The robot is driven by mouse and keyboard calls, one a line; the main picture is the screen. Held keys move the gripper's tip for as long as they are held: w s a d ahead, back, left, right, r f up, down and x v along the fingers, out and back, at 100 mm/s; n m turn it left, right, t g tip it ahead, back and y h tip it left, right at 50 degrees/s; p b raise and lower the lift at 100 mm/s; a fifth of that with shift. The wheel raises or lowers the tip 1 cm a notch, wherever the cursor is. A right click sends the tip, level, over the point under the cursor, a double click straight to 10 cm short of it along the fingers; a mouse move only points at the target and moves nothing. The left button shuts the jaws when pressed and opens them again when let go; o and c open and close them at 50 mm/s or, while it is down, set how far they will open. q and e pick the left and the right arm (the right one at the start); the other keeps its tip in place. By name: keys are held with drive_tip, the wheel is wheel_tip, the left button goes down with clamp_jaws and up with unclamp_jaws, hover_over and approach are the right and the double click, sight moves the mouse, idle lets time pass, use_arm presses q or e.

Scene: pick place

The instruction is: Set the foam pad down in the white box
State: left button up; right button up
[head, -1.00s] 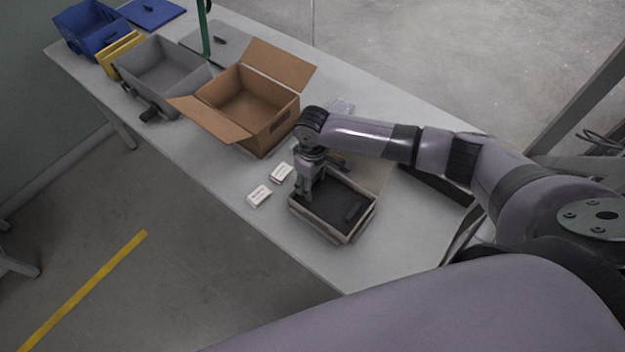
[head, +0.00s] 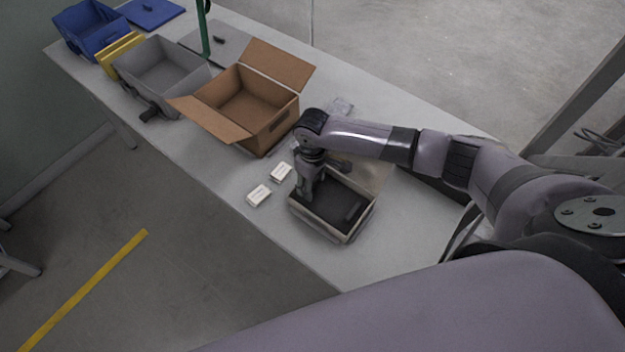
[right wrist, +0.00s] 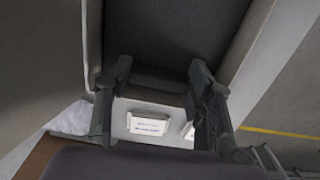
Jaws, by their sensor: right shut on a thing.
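The white box (head: 337,234) is an open, shallow, off-white tray near the front of the table. The foam pad (head: 328,202) is a dark flat sheet inside its walls. My right gripper (head: 305,192) reaches down at the box's left end and is shut on the pad. In the right wrist view the dark pad (right wrist: 172,40) stretches away between the fingers of my right gripper (right wrist: 160,95). Whether the pad rests fully on the box floor is hidden. My left gripper is not in view.
An open brown carton (head: 262,135), a grey bin (head: 160,75) and a blue bin (head: 92,30) stand farther back. The table's front right is clear.

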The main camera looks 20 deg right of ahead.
drive_tip(key=shift+f, duration=0.6)
idle(0.5)
drive_tip(key=o, duration=0.9)
drive_tip(key=c, duration=0.4)
drive_tip(key=shift+o, duration=0.2)
drive_tip(key=shift+r, duration=0.15)
wheel_tip(320, 180, up, 7)
drive_tip(key=p, duration=0.7)
drive_tip(key=shift+p, duration=0.4)
